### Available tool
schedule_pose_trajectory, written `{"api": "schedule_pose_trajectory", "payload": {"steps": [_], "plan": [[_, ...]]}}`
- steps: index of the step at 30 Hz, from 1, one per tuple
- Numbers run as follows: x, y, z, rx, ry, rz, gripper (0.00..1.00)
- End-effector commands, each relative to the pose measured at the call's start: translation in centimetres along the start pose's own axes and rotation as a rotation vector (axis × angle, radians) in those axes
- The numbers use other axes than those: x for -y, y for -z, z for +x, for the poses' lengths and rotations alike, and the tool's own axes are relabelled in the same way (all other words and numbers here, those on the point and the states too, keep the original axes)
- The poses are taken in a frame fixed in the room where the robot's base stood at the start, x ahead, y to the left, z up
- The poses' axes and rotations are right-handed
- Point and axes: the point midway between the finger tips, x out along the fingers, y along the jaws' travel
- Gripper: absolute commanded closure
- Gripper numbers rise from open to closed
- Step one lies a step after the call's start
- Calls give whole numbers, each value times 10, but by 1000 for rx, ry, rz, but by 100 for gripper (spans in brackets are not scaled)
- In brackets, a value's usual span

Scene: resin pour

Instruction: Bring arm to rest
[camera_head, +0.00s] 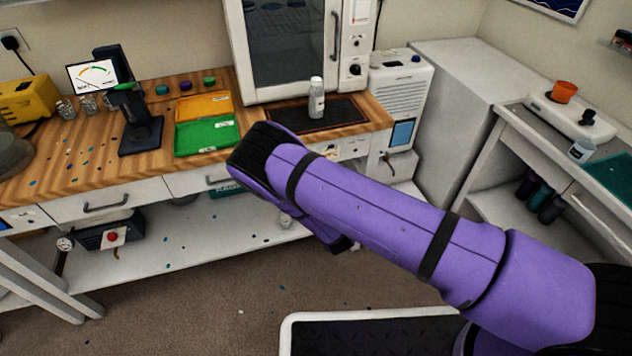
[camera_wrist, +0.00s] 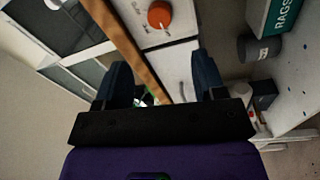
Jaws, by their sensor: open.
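My purple arm reaches from the lower right toward the wooden bench in the head view, bent with its elbow by the bench's front edge. My gripper (camera_wrist: 163,92) shows in the wrist view, its two dark fingers spread wide with nothing held between them. Beyond the fingers are the bench's white front and wooden edge. In the head view the fingertips are hidden or too small to make out below the forearm.
A white cabinet (camera_head: 450,100) stands right. A box marked RAGS (camera_wrist: 275,18) is near the gripper. Floor (camera_head: 200,300) is open.

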Motion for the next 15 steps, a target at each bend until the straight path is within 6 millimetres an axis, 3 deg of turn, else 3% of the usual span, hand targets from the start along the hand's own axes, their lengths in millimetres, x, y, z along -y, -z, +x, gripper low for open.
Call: {"api": "schedule_pose_trajectory", "payload": {"steps": [8, 11, 15], "plan": [[-4, -1, 3, 10, 3, 10, 36], [-17, -2, 13, 45, 18, 49, 36], [-50, -9, 36, 136, 61, 153, 36]]}}
